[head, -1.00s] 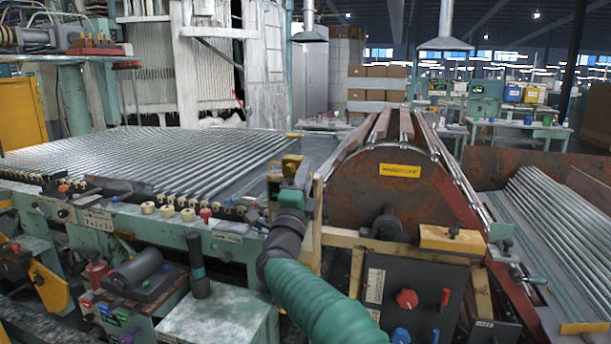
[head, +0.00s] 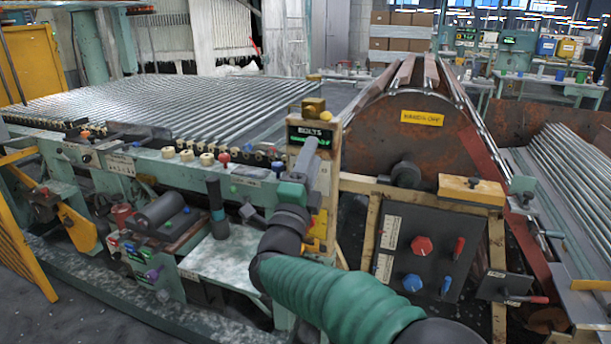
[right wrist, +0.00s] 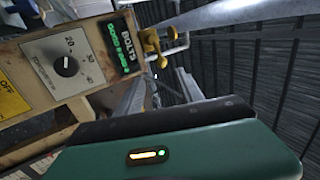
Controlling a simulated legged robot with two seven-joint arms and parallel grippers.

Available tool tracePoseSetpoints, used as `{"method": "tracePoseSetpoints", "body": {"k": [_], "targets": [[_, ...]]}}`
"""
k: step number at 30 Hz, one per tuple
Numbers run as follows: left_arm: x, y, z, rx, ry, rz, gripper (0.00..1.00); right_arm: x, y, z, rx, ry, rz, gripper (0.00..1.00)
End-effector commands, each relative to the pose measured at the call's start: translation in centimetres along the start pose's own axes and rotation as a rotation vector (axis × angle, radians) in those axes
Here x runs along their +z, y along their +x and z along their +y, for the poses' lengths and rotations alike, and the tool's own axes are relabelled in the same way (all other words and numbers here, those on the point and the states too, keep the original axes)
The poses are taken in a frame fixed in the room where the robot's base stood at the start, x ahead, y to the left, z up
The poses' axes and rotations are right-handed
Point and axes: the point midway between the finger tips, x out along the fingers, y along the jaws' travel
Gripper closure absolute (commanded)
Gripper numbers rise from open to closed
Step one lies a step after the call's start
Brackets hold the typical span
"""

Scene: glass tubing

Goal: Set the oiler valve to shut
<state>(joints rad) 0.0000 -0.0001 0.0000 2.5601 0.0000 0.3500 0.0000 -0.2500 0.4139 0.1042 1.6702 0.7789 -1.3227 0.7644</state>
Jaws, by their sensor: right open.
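The oiler valve carries no readable name here. A small brass fitting (head: 313,105) sits on top of the wooden post (head: 328,165), above a lit display (head: 311,134). It also shows at the top of the right wrist view (right wrist: 151,42), with a pale wire-like bar beside it. A red-handled lever (head: 527,299) stands on a small dark plate at lower right. I cannot tell which is the oiler valve. My right gripper (head: 309,150) is open, in front of the post below the brass fitting, apart from the red lever. My left gripper is not in view.
A dark panel (head: 440,230) carries red and blue knobs. A white dial (right wrist: 66,66) is on the post. The green bench (head: 150,165) with rows of tubes lies left. A rusty drum (head: 440,150) and tube rack stand right.

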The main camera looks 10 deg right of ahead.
Motion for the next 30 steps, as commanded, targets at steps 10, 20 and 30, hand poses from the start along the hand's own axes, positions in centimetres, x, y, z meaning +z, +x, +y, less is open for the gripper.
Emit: {"method": "tracePoseSetpoints", "body": {"k": [10, 20, 30], "targets": [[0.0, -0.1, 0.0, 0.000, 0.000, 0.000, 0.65, 0.1, -4.8, 0.0, 0.000, -0.001, 0.000, 0.55], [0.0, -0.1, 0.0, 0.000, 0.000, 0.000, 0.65, 0.5, -4.7, 0.9, 0.026, -0.044, -0.049, 0.55], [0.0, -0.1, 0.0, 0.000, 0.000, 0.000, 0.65, -0.6, -18.2, 19.5, 0.489, -0.841, -0.954, 0.55]]}}
